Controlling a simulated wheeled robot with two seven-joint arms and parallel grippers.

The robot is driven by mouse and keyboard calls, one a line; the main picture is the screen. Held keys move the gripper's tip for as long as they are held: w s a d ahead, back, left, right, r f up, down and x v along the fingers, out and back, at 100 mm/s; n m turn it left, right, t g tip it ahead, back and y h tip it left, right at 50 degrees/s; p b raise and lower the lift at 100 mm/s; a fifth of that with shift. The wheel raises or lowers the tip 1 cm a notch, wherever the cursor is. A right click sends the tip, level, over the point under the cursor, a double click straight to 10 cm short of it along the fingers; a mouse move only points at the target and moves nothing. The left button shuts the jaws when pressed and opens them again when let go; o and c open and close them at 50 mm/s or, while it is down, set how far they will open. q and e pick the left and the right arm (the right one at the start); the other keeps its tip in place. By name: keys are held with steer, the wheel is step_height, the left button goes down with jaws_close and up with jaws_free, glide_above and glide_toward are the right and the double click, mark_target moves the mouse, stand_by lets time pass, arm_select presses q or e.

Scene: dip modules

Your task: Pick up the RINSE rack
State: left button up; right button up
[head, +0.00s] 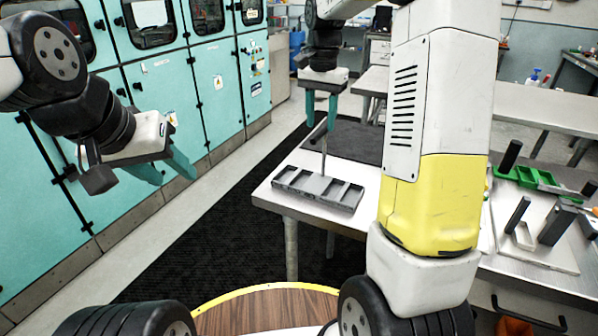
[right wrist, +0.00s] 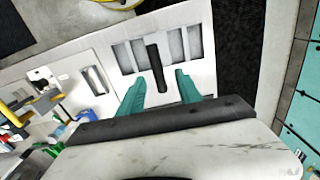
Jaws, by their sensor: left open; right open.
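A grey rack (head: 318,188) with several compartments in a row and an upright handle (head: 324,150) sits on the near left corner of the metal table. No RINSE label is readable on it. My right gripper (head: 321,120) is open, pointing down above the rack, with its teal fingers close to the handle top. In the right wrist view the dark handle (right wrist: 154,66) shows between and just beyond the two open fingertips (right wrist: 160,78); I cannot tell whether they touch it. My left gripper (head: 173,175) is open and empty, away from the table at the left.
The metal table (head: 285,209) carries a dark mat (head: 355,140) behind the rack. Right of my column are a green tray (head: 528,177) and a pale board (head: 540,250) with dark upright parts. Teal cabinets (head: 150,95) stand at the left. A black floor mat (head: 225,225) lies between.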

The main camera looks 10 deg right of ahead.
step_height(320, 180, down, 8)
steer(key=shift+s, duration=0.3)
steer(key=shift+a+r, duration=0.1)
steer(key=shift+c, duration=0.4)
jaws_close()
stand_by(0.9)
